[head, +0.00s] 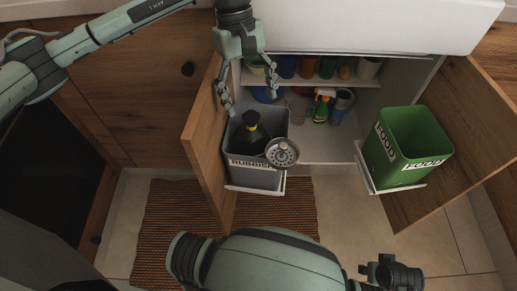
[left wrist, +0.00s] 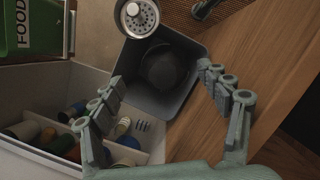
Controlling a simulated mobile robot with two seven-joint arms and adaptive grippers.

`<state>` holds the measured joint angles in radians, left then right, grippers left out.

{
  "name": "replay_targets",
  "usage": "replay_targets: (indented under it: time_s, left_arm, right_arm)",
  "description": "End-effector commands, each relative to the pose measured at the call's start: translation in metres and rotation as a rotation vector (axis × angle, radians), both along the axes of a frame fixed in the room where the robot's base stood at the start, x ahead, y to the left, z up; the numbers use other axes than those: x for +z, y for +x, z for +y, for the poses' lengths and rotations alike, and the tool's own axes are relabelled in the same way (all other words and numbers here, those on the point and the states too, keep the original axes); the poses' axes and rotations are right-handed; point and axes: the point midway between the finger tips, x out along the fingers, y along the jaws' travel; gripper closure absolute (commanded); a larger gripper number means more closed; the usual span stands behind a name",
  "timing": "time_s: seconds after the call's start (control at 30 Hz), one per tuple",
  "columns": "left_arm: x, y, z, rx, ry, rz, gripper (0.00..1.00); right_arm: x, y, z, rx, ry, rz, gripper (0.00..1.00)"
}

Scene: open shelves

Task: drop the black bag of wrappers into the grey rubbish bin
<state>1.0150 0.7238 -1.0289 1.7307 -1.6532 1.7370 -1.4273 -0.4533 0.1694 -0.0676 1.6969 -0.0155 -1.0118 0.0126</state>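The grey rubbish bin (head: 262,178) stands on a pulled-out white rack at the left of the open cupboard, with its label on the front. The black bag (head: 250,138), with a yellow band at its neck, is inside the bin, its top near rim height. In the left wrist view the bag (left wrist: 168,66) is a dark round shape within the bin walls (left wrist: 192,46). My left gripper (head: 248,100) is above the bin's back part, fingers wide apart and empty, clear of the bag. The fingers of my right gripper are not visible.
A round silver perforated disc (head: 282,153) overlaps the bin's front right rim. A green food bin (head: 408,148) stands at the right. Open wooden doors (head: 205,140) flank the cupboard. Bottles and jars (head: 322,105) fill the shelves behind. A white surface (head: 370,25) overhangs above.

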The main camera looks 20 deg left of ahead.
Motion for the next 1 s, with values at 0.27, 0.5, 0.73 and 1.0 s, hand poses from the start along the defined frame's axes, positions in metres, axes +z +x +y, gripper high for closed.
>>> replay_targets:
  time_s: [0.27, 0.5, 0.73, 1.0]
  left_arm:
    - [0.0, 0.0, 0.0, 0.0, 0.0, 0.0, 0.13]
    - [0.014, 0.001, 0.0, 0.0, -0.001, -0.002, 0.13]
    - [0.059, 0.001, 0.0, -0.001, -0.001, -0.005, 0.13]
    - [0.096, 0.0, 0.0, -0.001, 0.0, -0.002, 0.13]
  right_arm:
    - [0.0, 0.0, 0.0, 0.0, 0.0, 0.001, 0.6]
    - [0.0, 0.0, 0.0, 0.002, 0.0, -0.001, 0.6]
    - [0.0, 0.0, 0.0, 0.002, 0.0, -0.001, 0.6]
    - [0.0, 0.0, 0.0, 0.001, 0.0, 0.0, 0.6]
